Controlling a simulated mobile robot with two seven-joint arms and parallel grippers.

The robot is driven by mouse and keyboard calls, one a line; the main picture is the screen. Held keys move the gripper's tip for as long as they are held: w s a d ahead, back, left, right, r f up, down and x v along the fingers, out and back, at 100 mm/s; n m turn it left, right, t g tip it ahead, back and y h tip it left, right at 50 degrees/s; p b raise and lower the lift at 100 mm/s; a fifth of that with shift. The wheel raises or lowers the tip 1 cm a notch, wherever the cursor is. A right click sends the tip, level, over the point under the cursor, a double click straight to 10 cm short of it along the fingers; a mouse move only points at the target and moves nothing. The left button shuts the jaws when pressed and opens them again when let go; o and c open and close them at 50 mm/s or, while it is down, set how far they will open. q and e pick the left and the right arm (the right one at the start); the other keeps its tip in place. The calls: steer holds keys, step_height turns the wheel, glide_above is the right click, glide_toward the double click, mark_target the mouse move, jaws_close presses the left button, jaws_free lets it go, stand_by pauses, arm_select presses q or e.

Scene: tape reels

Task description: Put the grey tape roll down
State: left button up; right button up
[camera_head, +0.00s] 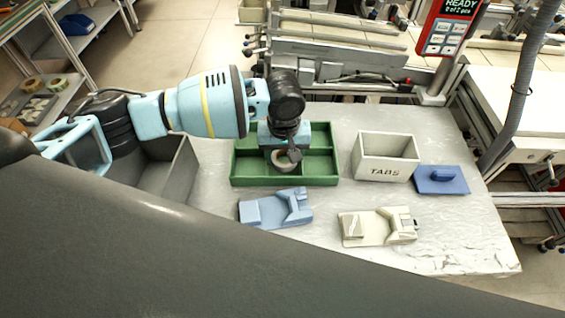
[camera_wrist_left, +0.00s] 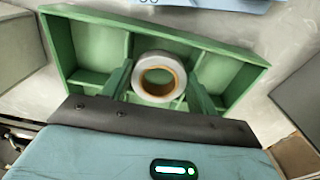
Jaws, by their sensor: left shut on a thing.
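The grey tape roll (camera_head: 275,160) is a pale ring; in the left wrist view (camera_wrist_left: 160,99) it shows an orange-brown core. My left gripper (camera_head: 286,155) is shut on it, with one finger on each side of the roll in the left wrist view (camera_wrist_left: 158,88). The roll is over the green divided tray (camera_head: 241,182), near its middle dividers. The tray also shows in the left wrist view (camera_wrist_left: 85,70). I cannot tell whether the roll touches the tray floor. My wrist hides part of the tray's back. My right gripper is not in view.
A blue tape dispenser (camera_head: 272,212) and a cream one (camera_head: 370,228) stand in front of the tray. A white TABS box (camera_head: 388,168) and a blue block (camera_head: 441,180) stand to the right. A grey bin (camera_head: 182,175) is at left. Bare table lies between them.

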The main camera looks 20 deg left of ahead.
mark_target(281, 171)
arm_select(q)
steer(key=shift+g, duration=0.3)
steer(key=f, duration=0.1)
steer(key=s+f, duration=0.1)
steer(key=f, duration=0.2)
steer(key=shift+s+f, duration=0.4)
steer(key=shift+a+f, duration=0.25)
steer(key=shift+f, duration=0.1)
steer(key=o, duration=0.9)
steer(key=shift+w+r, duration=0.15)
steer(key=shift+r, duration=0.3)
steer(key=shift+o, duration=0.3)
steer(key=r, duration=0.2)
steer(key=w+r, duration=0.1)
steer(key=r, duration=0.2)
steer(key=shift+w+d+p, duration=0.15)
steer(key=shift+d+p, duration=0.05)
steer(key=shift+p, duration=0.1)
step_height(281, 171, up, 9)
steer(key=p, duration=0.1)
steer(key=shift+f, duration=0.2)
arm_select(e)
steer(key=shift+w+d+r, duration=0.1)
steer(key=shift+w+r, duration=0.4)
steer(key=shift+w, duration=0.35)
